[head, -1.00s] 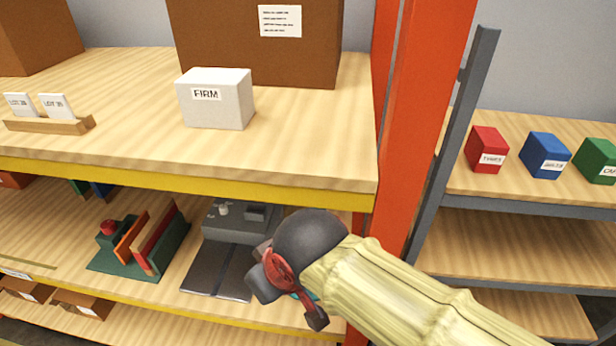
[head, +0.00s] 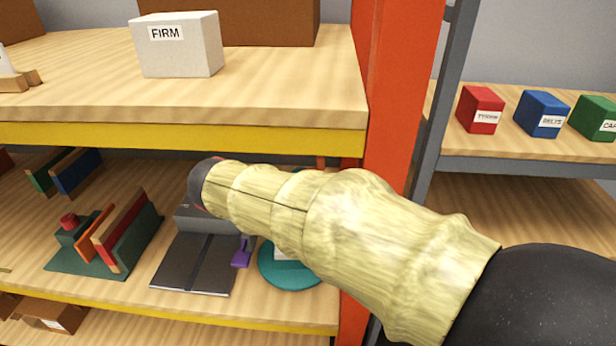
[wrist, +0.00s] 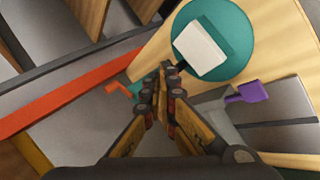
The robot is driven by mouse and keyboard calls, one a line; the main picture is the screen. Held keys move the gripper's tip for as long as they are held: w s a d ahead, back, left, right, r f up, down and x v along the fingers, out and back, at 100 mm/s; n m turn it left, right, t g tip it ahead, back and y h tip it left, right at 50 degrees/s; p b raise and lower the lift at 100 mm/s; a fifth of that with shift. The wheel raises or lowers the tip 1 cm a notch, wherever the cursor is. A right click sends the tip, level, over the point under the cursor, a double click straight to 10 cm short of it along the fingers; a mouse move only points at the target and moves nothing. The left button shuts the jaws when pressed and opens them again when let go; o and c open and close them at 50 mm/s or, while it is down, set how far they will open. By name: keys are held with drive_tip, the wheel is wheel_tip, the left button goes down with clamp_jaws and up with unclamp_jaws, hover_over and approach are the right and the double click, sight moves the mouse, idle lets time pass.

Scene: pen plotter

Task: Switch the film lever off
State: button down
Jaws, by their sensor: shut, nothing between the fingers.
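A purple paddle-shaped lever (head: 242,253) stands at the right side of a dark grey machine (head: 190,268) on the middle shelf. The lever also shows in the wrist view (wrist: 247,93), right of my gripper (wrist: 165,88). I cannot tell for sure that it is the film lever, nor its setting. My gripper is shut and empty, apart from the lever in the picture. In the head view my arm hides the gripper and part of the machine.
A teal round base (head: 285,272) bearing a white block (wrist: 200,48) is right of the machine. A green stand (head: 95,262) with a red knob is at left. An orange upright (head: 395,100) and the yellow-edged upper shelf (head: 180,138) bound the space.

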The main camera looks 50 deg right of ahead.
drive_tip(key=w+d+f+n+h+b, duration=0.1)
drive_tip(key=w+d+f+h, duration=0.1)
drive_tip(key=w+d+h, duration=0.3)
drive_tip(key=w+d+f+n+t+h+b, duration=0.1)
drive_tip(key=w+d+h, duration=0.3)
drive_tip(key=w+d, duration=0.7)
drive_tip(key=w+f+b, duration=0.1)
drive_tip(key=w, duration=0.2)
drive_tip(key=shift+w+f+h, duration=0.2)
drive_tip(key=shift+f+h, duration=0.2)
drive_tip(key=w+d+p, duration=0.2)
drive_tip(key=d, duration=0.8)
drive_tip(key=shift+s+a+p, duration=0.25)
drive_tip(key=shift+s+p, duration=0.35)
drive_tip(key=shift+s, duration=0.55)
drive_tip(key=shift+s+a+p, duration=0.2)
drive_tip(key=shift+s+p, duration=0.35)
drive_tip(key=shift+s, duration=0.55)
drive_tip(key=shift+w+a, duration=0.1)
drive_tip(key=shift+w, duration=0.05)
